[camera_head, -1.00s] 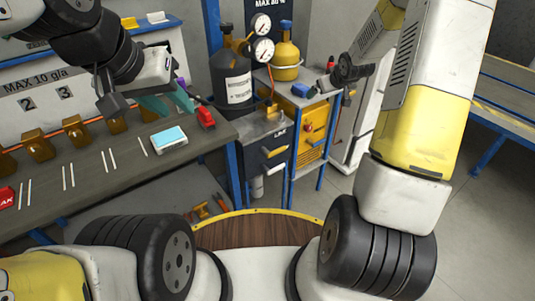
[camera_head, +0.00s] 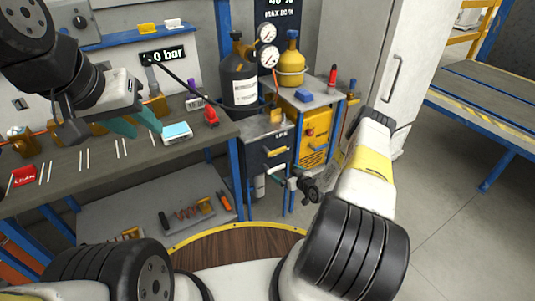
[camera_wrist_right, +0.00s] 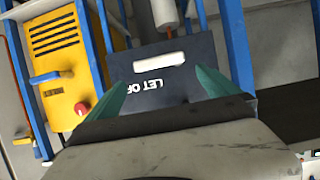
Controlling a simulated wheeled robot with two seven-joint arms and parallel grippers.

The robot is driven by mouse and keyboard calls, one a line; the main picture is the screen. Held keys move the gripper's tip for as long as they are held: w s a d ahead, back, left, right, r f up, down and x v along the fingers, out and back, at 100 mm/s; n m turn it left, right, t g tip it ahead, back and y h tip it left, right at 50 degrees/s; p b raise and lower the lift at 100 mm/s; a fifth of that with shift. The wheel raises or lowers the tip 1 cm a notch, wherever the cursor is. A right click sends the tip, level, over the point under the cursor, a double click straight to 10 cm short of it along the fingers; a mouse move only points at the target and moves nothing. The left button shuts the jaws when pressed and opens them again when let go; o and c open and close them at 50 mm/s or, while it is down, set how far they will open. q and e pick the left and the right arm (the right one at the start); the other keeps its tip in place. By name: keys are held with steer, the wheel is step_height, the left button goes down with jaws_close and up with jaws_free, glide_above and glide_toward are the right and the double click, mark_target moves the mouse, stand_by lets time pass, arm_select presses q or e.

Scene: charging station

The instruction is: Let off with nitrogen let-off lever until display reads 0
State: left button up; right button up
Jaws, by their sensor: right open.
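The display (camera_head: 163,54) on the back wall shows "0 bar" at its visible end; its left end is partly covered, so I cannot tell whether a digit precedes the 0. A dark panel (camera_wrist_right: 190,85) with upside-down "LET OF…" lettering carries a pale bar-shaped lever (camera_wrist_right: 160,62). In the head view the lever (camera_head: 276,152) sits on the front of the dark box. My right gripper (camera_wrist_right: 163,78) is open, its teal fingers on either side of the lettering, with the lever just beyond the fingertips, not gripped. My left gripper (camera_head: 147,131) is open and empty above the workbench.
Blue posts flank the panel. A light-blue case (camera_head: 177,132) lies on the workbench.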

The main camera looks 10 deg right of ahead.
mark_target(277, 168)
steer(key=x, duration=0.7)
steer(key=c, duration=1.8)
steer(key=shift+o, duration=0.2)
